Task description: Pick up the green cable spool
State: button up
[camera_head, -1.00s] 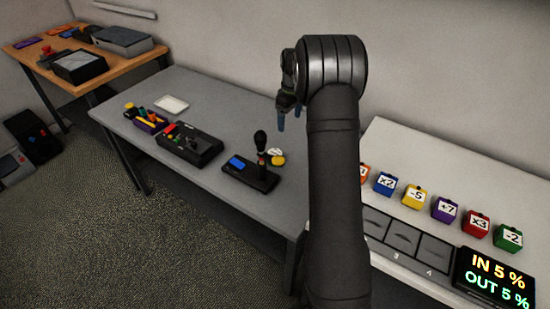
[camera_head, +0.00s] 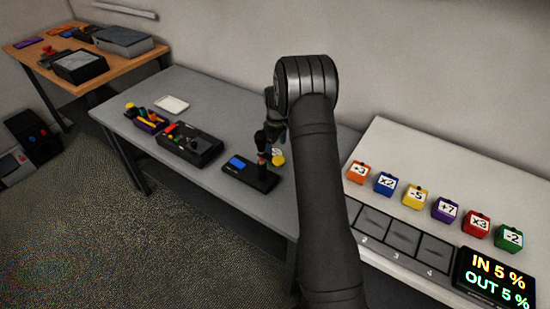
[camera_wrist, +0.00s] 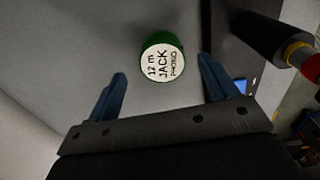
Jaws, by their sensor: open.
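The green cable spool (camera_wrist: 161,57) shows in the wrist view with its round white label up, reading "12 m JACK" and a smaller line. A green rim shows around it. My gripper (camera_wrist: 163,74) is open. Its two blue fingers stand to the left and right of the spool's near side, with gaps to it, and nothing is held. In the head view my gripper (camera_head: 272,122) hangs over the grey table, beside the black stand. There a pale disc edge shows just behind the yellow piece, mostly covered by my gripper; I cannot tell its rim colour.
The black stand (camera_head: 248,176) with an upright post and blue screen is close to my gripper. Its dark post with yellow and red bands (camera_wrist: 282,45) is at the wrist view's right. A yellow piece (camera_head: 278,160) lies nearby. A black control box (camera_head: 190,147) is left.

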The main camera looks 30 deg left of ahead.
aim_at(275, 153)
jog(key=f, duration=0.5)
jog(key=shift+s+a+f, duration=0.1)
jog(key=shift+a+f, duration=0.05)
jog(key=shift+a, duration=0.1)
jog(key=c, duration=1.1)
